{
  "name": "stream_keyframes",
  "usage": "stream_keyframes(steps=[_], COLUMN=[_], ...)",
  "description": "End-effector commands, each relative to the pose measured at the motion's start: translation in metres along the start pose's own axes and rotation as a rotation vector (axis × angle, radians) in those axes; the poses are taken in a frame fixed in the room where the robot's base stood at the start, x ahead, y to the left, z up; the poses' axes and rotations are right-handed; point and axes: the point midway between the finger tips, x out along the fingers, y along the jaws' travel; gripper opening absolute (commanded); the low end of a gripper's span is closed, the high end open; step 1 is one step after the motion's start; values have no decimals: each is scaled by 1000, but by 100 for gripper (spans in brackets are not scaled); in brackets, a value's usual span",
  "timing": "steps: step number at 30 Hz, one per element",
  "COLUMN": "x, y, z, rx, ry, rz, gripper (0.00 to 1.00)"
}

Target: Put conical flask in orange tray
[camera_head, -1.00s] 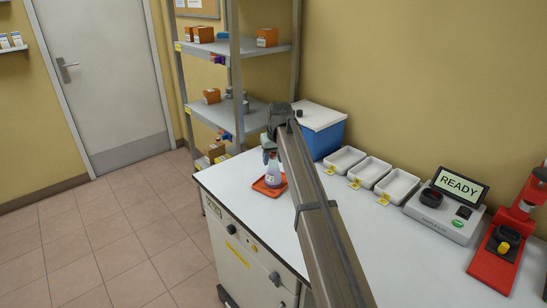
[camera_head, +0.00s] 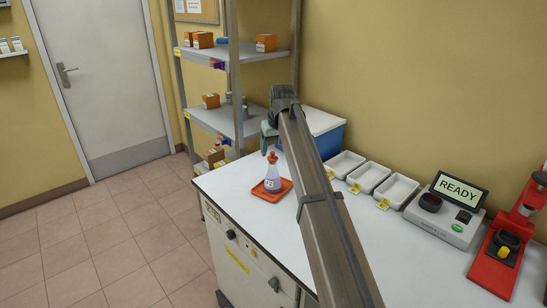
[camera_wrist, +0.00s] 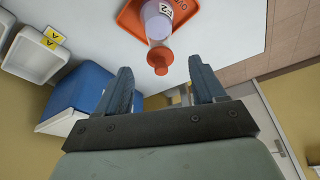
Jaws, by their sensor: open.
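The conical flask (camera_head: 272,174) has an orange stopper and a white label. It stands upright on the orange tray (camera_head: 284,187), which lies flat near the left end of the white bench. In the wrist view the flask (camera_wrist: 157,22) is on the tray (camera_wrist: 130,14), with its stopper towards my gripper. My gripper (camera_wrist: 160,75) is open and empty, its fingers apart from the flask and short of the stopper. In the head view my gripper (camera_head: 268,138) is behind and above the flask, partly hidden by my arm.
A blue box with a white lid (camera_head: 331,142) stands behind my arm. Several white bins (camera_head: 344,164), a device reading READY (camera_head: 447,212) and a red stand (camera_head: 505,245) line the bench to the right. A metal shelf (camera_head: 215,120) stands behind the bench's left end.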

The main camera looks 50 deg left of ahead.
Motion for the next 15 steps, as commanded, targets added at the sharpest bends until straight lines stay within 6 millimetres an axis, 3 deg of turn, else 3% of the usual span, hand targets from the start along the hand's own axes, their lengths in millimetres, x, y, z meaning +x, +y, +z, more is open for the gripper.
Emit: stream_keyframes(steps=[6,15], x=[-33,-47], y=[0,0], z=[0,0], rx=[0,0], ry=[2,0], rz=[0,0], gripper=[69,69])
